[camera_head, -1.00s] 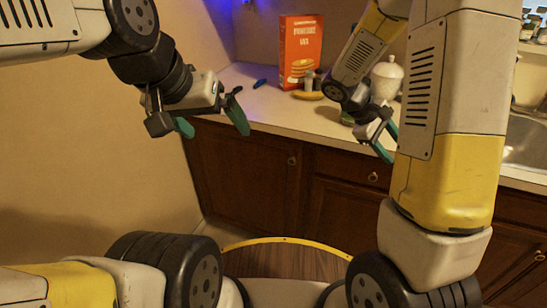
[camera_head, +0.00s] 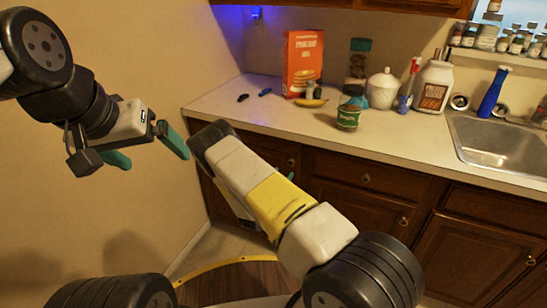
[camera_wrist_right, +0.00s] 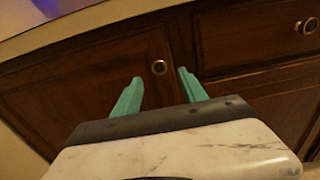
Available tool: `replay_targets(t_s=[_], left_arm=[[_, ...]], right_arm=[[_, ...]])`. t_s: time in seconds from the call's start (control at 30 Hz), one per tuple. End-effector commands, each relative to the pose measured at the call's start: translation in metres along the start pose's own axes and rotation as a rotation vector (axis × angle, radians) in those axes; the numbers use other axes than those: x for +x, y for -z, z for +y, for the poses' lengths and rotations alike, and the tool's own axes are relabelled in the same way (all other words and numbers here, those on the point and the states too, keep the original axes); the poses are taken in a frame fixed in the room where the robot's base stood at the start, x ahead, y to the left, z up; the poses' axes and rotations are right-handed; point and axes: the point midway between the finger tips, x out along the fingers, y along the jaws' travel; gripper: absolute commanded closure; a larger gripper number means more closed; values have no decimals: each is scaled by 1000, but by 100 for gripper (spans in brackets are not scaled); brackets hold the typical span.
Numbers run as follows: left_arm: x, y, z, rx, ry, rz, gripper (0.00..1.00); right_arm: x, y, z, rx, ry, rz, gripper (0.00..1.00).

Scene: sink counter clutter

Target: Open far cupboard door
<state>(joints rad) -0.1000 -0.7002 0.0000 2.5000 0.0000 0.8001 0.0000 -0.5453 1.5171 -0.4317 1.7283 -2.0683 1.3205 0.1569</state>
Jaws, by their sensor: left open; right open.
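The far cupboard door (camera_head: 276,156) is dark wood and closed, at the left end of the cabinets, largely hidden behind my right arm in the head view. Its round knob (camera_head: 291,163) shows above that arm. In the right wrist view, the door (camera_wrist_right: 90,78) fills the left and its knob (camera_wrist_right: 159,67) appears between the fingertips of my right gripper (camera_wrist_right: 158,88). That gripper is open and empty; its fingers appear short of the knob. My left gripper (camera_head: 146,150) is open and empty in the air by the left wall.
A drawer knob (camera_head: 366,178) and another cupboard knob (camera_head: 403,222) are to the right. The counter (camera_head: 300,118) above holds an orange pancake box (camera_head: 303,62), a banana (camera_head: 311,103), a green can (camera_head: 348,117) and jars. A sink (camera_head: 490,140) is further right.

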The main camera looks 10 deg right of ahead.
Motion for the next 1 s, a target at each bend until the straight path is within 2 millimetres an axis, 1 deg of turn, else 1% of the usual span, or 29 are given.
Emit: replay_targets(t_s=[0.07, 0.17, 0.4, 0.5, 0.67, 0.9, 0.93, 0.97, 1.0], left_arm=[[0, 0, 0, 0, 0, 0, 4], [0, 0, 0, 0, 0, 0, 4], [0, 0, 0, 0, 0, 0, 4], [0, 0, 0, 0, 0, 0, 4], [0, 0, 0, 0, 0, 0, 4], [0, 0, 0, 0, 0, 0, 4], [0, 0, 0, 0, 0, 0, 4], [0, 0, 0, 0, 0, 0, 4], [0, 0, 0, 0, 0, 0, 4]], right_arm=[[3, 3, 2, -7, -12, -2, 50], [15, 3, 1, -6, -10, -2, 50], [54, 2, 1, -6, -9, -2, 50], [66, 3, 1, -5, -8, -1, 50], [76, 3, 2, -6, -10, 0, 50], [77, 3, 2, -7, -10, 0, 50], [77, 3, 2, -7, -10, 0, 52], [77, 3, 2, -7, -10, 0, 58], [77, 3, 2, -6, -10, 0, 66]])
